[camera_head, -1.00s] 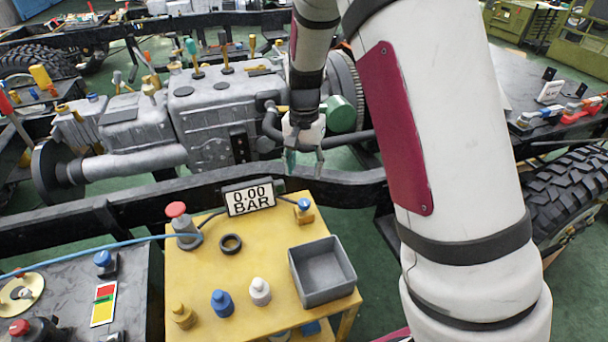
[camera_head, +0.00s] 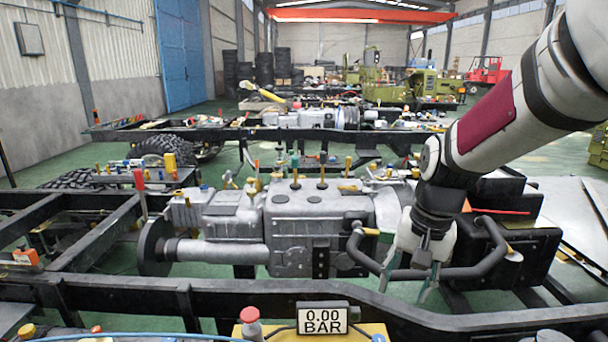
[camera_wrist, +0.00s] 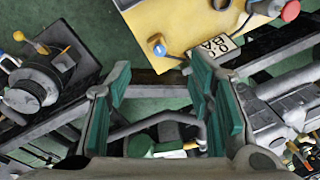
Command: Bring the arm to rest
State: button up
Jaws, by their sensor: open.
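My gripper (camera_head: 407,284) hangs from my white arm in front of the chassis engine, at the right of the head view. Its fingers point down and stand apart with nothing between them. In the wrist view its two green-padded fingers (camera_wrist: 160,112) are spread, with the floor, the black frame rail and a dark pipe seen beyond them. I cannot see the gripper touching anything.
A grey engine and gearbox (camera_head: 310,228) lie behind a black chassis rail (camera_head: 240,297). A black curved pipe (camera_head: 470,268) runs close by the gripper. A gauge reading 0.00 BAR (camera_head: 322,319) stands on the yellow table (camera_wrist: 190,25). Other chassis frames stand farther back.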

jog(key=s+r+n+t+p, duration=0.1)
jog(key=s+r, duration=0.2)
jog(key=s, duration=0.4)
jog(key=s+r+n+t+p, duration=0.1)
jog(key=s+r, duration=0.3)
jog(key=s, duration=0.4)
jog(key=s+r+n+t+h+p, duration=0.1)
jog(key=s+r+n, duration=0.2)
jog(key=s, duration=0.5)
jog(key=shift+d+r, duration=0.4)
jog(key=shift+r, duration=0.05)
